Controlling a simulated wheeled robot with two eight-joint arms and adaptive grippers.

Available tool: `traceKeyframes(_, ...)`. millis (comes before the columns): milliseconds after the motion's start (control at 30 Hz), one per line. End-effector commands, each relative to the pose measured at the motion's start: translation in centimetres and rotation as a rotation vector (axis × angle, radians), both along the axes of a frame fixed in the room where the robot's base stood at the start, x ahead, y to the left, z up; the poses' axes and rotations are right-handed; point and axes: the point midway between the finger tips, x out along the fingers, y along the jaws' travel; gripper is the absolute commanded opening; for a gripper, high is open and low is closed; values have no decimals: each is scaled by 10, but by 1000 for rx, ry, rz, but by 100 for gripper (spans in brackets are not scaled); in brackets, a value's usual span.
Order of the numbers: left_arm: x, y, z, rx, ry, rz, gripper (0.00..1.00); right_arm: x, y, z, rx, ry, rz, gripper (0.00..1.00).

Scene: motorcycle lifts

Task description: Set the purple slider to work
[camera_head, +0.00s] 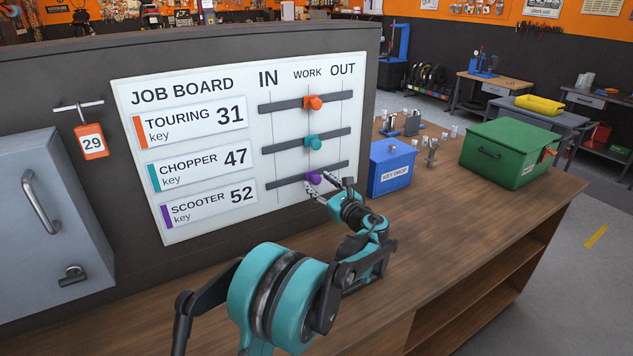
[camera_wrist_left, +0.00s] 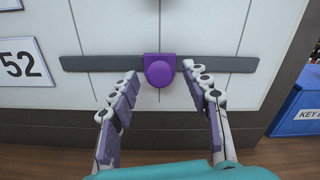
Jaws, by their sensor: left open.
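The purple slider (camera_head: 314,177) is on the lowest track of the job board (camera_head: 185,85), on the SCOOTER row, at the WORK line. In the left wrist view the purple slider (camera_wrist_left: 159,70) stands in the middle of its dark track (camera_wrist_left: 220,65), over the middle vertical line. My left gripper (camera_head: 328,188) is just below and in front of the slider. In the left wrist view its open fingers (camera_wrist_left: 160,90) stand to either side of and below the knob, with gaps and no visible contact. My right gripper is not in view.
The orange slider (camera_head: 313,102) and teal slider (camera_head: 312,142) also sit at WORK on the tracks above. A blue key drop box (camera_head: 391,168) and a green box (camera_head: 510,152) stand right on the wooden bench. A grey cabinet (camera_head: 45,220) and orange tag (camera_head: 91,141) are left.

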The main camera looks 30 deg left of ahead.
Motion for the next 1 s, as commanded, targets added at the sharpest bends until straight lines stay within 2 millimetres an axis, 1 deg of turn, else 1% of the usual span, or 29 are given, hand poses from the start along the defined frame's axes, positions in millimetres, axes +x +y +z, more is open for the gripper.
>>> traceKeyframes(33,-5,-11,0,0,0,-4,48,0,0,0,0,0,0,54)
traceKeyframes(200,-22,-45,0,0,0,-4,48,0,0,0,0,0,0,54)
traceKeyframes(300,-32,-63,0,0,0,-4,48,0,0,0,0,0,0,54)
traceKeyframes(433,-41,-79,0,0,0,-2,48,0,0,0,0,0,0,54)
traceKeyframes(600,-46,-88,0,0,0,0,48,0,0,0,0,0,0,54)
traceKeyframes(1000,-46,-88,0,1,0,1,48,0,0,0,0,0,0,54)
